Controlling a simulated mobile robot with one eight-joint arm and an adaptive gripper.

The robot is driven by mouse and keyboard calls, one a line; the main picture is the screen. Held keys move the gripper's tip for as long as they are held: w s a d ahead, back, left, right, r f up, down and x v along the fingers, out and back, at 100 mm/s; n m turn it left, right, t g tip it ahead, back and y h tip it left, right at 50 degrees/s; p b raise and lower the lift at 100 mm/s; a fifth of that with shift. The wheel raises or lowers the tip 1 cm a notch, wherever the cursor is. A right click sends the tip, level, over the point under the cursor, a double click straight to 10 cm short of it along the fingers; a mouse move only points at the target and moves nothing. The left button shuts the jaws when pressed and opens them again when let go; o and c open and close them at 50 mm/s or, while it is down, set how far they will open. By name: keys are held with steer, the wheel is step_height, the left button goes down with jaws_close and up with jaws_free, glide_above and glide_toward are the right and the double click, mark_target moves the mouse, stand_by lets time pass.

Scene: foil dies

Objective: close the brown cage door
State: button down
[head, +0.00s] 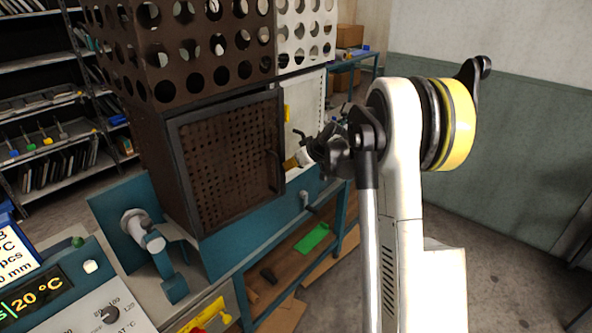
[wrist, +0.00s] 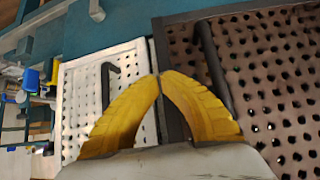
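The brown cage door (head: 228,158) is a perforated panel in a dark frame, on the front of the brown cage (head: 155,150). A dark strip shows along its top edge; I cannot tell whether the door sits flush. Its dark bar handle (head: 273,170) is near its right edge. In the wrist view the brown door (wrist: 275,85) fills the right side, with its handle (wrist: 214,68) just right of my fingers. My gripper (wrist: 160,76) has its yellow fingertips together, with nothing visible between them.
A white cage door (wrist: 90,95) with a dark handle (wrist: 108,82) is beside the brown one. The cages stand on a blue bench (head: 245,240) with a grey clamp-like fixture (head: 155,240) at the left. Open floor (head: 480,270) lies to the right.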

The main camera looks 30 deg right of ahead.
steer(key=shift+w, duration=0.1)
steer(key=shift+n+y, duration=0.7)
steer(key=shift+n, duration=0.2)
steer(key=w, duration=0.2)
steer(key=w+a, duration=0.1)
steer(key=w, duration=0.2)
steer(key=shift+r, duration=0.1)
steer(key=shift+a, duration=0.1)
